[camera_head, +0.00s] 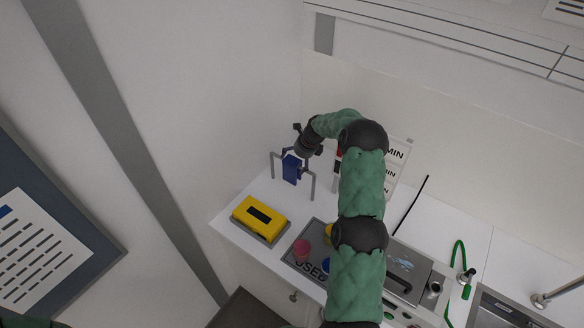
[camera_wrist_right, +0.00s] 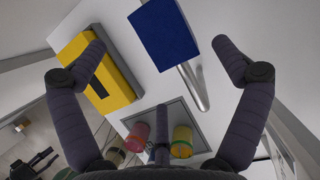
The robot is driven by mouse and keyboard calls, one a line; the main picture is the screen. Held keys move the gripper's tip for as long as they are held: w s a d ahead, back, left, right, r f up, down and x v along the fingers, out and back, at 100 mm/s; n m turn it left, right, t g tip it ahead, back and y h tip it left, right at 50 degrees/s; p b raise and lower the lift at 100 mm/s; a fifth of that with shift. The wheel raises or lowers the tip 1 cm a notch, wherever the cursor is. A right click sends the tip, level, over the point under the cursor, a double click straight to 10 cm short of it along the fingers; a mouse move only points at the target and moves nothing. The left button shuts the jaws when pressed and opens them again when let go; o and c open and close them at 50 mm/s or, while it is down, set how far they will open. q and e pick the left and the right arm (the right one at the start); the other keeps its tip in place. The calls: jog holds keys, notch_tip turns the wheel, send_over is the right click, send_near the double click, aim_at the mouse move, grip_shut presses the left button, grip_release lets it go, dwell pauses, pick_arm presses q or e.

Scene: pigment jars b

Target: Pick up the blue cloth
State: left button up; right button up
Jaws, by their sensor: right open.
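The blue cloth (camera_head: 291,168) shows as a small dark blue upright panel at the left end of the white counter. In the right wrist view the cloth (camera_wrist_right: 166,33) is a flat blue rectangle at the top, with a metal bar (camera_wrist_right: 194,88) showing from its lower edge.
A yellow box (camera_head: 260,217) with a black panel lies in front of the cloth. A grey tray (camera_head: 316,232) with a pink jar (camera_head: 302,250) and a yellow jar (camera_wrist_right: 182,139) is to the right. A sink (camera_head: 510,312) is at the far right. A wall stands behind.

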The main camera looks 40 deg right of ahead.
aim_at(294, 164)
jog(key=f, duration=0.1)
jog(key=w, duration=0.1)
jog(key=f, duration=0.1)
jog(key=shift+w+d+f, duration=0.2)
jog(key=shift+d+f, duration=0.05)
jog(key=shift+f, duration=0.1)
jog(key=shift+a+f+p, duration=0.3)
jog(key=p+x, duration=0.1)
jog(key=x, duration=0.2)
jog(key=shift+f, duration=0.45)
pick_arm(q)
jog(key=shift+w+d+r, duration=0.1)
jog(key=shift+r, duration=0.35)
jog(key=shift+w+d+r, duration=0.1)
jog(key=shift+r, duration=0.35)
pick_arm(e)
jog(key=shift+f, duration=0.2)
jog(key=c, duration=1.2)
